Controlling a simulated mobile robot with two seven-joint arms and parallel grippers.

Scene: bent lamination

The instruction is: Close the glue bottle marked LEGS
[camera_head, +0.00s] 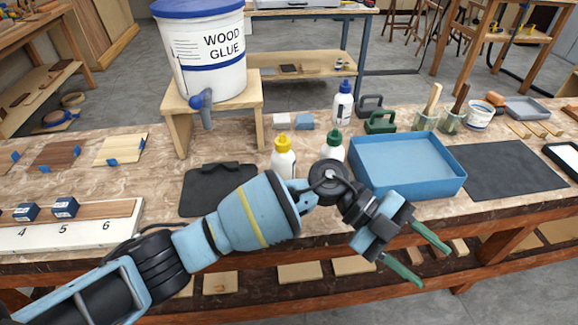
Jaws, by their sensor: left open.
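Three small white glue bottles stand on the workbench: one with a yellow top (284,161), one with a green top (333,150), and one with a blue top (343,104) farther back. I cannot read any LEGS marking on them. My left arm crosses in front of the yellow-topped and green-topped bottles and hides their lower parts. My left gripper (434,264) is open and empty. It points down and right, in front of the bench's front edge, well apart from the bottles. My right gripper is not in view.
A large wood glue bucket (207,55) stands on a wooden stand (253,110). A blue tray (455,184) is right of the bottles, beside a dark mat (510,170). Another dark mat (200,191) lies left. Jars and green and grey clamps crowd the back right.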

